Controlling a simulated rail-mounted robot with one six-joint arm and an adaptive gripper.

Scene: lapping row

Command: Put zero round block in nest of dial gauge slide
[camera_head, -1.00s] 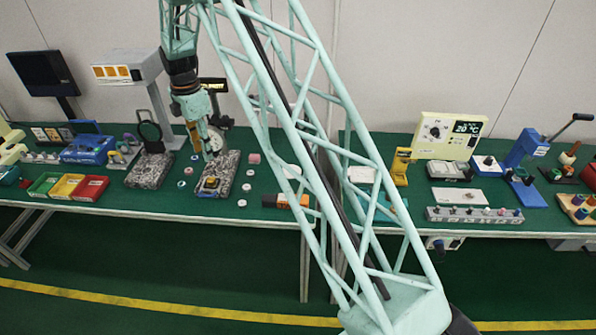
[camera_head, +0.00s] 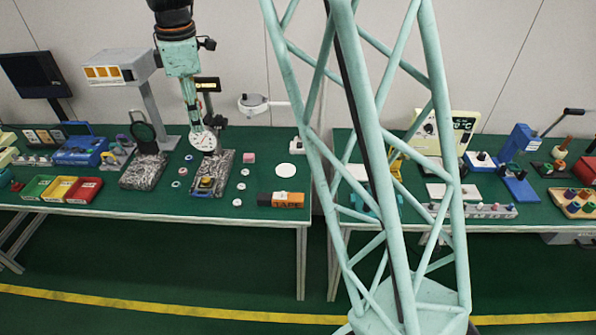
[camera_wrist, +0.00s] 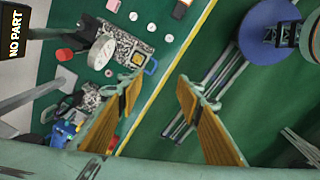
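The dial gauge slide has a speckled granite base (camera_head: 222,160), a white round dial (camera_head: 203,141) and a yellow-and-blue nest part (camera_head: 207,184) at its front. In the wrist view the dial (camera_wrist: 102,52) and nest part (camera_wrist: 138,59) show at upper left. Small round blocks lie on both sides, including a white one (camera_head: 241,186) on the right and a pale one (camera_head: 182,170) on the left. I cannot tell which is the zero block. My gripper (camera_wrist: 162,82) is open, with nothing between its orange-padded fingers. In the head view it (camera_head: 194,115) hangs above the dial.
A second granite base (camera_head: 144,171) with a dark ring stands left. A pink block (camera_head: 249,158), white disc (camera_head: 286,170) and orange-black tape box (camera_head: 281,200) lie right. Coloured bins (camera_head: 62,189) are further left. A "NO PART" display (camera_wrist: 14,32) shows in the wrist view.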

